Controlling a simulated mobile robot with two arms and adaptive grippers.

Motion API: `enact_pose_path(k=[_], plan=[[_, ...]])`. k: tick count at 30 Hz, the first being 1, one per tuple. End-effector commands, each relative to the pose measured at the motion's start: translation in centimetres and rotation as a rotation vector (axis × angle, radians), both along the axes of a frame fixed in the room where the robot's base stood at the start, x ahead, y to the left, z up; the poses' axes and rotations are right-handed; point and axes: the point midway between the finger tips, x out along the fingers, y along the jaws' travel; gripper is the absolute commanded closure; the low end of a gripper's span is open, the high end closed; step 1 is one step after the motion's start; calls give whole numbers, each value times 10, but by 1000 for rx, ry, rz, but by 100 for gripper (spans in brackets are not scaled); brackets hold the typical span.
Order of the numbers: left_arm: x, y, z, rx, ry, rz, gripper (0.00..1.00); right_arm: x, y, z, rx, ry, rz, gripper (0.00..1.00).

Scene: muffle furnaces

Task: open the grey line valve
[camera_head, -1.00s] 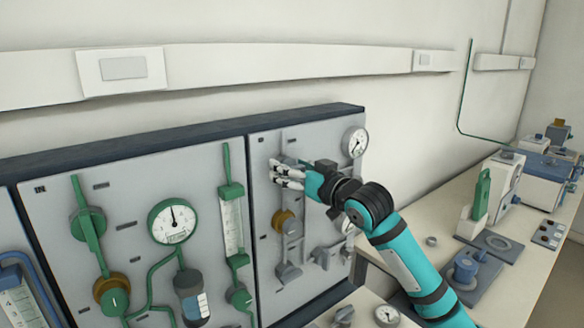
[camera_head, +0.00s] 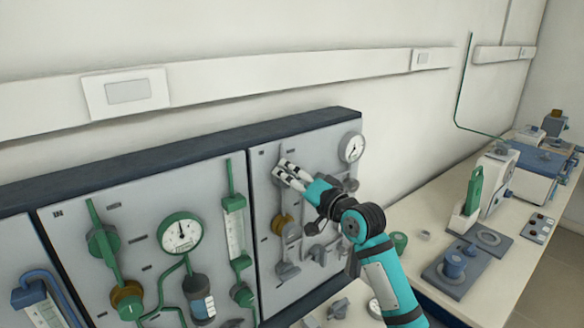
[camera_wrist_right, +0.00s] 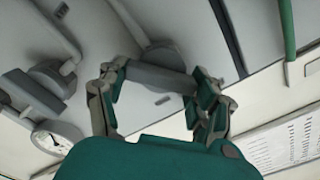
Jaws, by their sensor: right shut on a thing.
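The grey line (camera_head: 290,235) runs down the right-hand panel, with grey fittings and a brass-coloured part (camera_head: 282,219). My right gripper (camera_head: 284,169) is at the top of this line, its fingers slanting up and left to the panel. They hide most of the grey valve in the head view. In the right wrist view the grey valve handle (camera_wrist_right: 160,79) lies between the fingers of my right gripper (camera_wrist_right: 160,92), which are shut on it. The valve's round body (camera_wrist_right: 165,54) shows behind the handle. My left gripper is not in view.
Another grey valve (camera_wrist_right: 48,80) and a round gauge (camera_wrist_right: 56,136) are beside the handle in the right wrist view. Green pipework with a gauge (camera_head: 180,233) fills the panel to the left. A bench (camera_head: 415,262) with lab equipment extends right.

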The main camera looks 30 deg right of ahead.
Motion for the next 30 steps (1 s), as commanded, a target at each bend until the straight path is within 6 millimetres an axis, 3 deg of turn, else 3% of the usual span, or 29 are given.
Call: enact_pose_path(k=[3,15,30], plan=[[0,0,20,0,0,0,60,0,-1,4,116,10,-2,68],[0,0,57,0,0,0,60,0,-2,1,459,36,-3,68],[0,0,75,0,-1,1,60,0,-2,-3,668,51,-2,68]])
